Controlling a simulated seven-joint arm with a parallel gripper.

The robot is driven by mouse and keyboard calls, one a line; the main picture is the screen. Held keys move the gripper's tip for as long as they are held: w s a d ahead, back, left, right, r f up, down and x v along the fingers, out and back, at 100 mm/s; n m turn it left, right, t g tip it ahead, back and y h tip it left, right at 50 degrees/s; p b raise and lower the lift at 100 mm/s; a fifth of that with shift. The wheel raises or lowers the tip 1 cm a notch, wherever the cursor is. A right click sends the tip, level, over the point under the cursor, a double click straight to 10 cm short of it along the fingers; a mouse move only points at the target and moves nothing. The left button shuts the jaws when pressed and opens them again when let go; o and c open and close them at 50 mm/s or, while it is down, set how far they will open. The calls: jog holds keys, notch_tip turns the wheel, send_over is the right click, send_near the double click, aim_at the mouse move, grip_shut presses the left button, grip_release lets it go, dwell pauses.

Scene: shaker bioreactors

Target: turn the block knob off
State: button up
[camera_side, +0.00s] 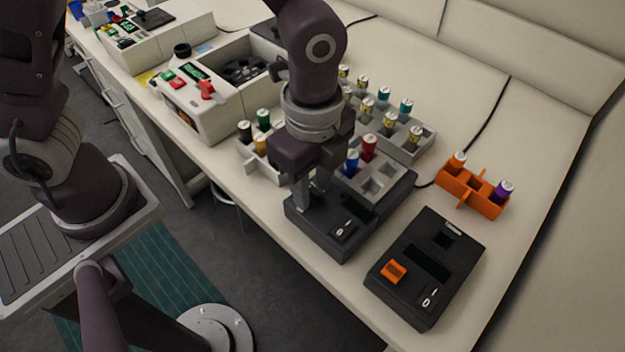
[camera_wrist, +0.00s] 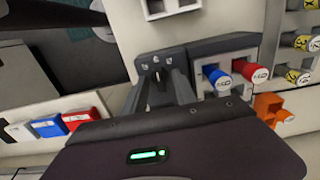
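The block heater (camera_side: 340,240) is a dark low unit on the bench with a grey tube block (camera_side: 378,187) on its rear part. A small rocker switch (camera_side: 345,230) marked with white shows on its front right. A blue-capped tube (camera_side: 352,161) and a red-capped tube (camera_side: 369,147) stand in the block. My gripper (camera_side: 308,203) points down at the unit's front left. In the wrist view my gripper (camera_wrist: 162,74) has its two fingers at the dark unit (camera_wrist: 210,47), with a narrow gap between them. The knob is not clearly visible; the fingers may hide it.
A grey rack (camera_side: 407,140) of several tubes is behind my gripper. A white machine (camera_side: 203,106) stands left, near the bench edge.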

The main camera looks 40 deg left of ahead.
grip_shut()
jog(key=shift+n, duration=0.3)
jog(key=n, duration=0.3)
jog(key=shift+n, duration=0.4)
jog(key=n, duration=0.4)
jog(key=shift+r+n, duration=0.1)
jog(key=shift+n, duration=0.2)
jog(key=n, duration=0.4)
jog(key=shift+n, duration=2.4)
grip_release()
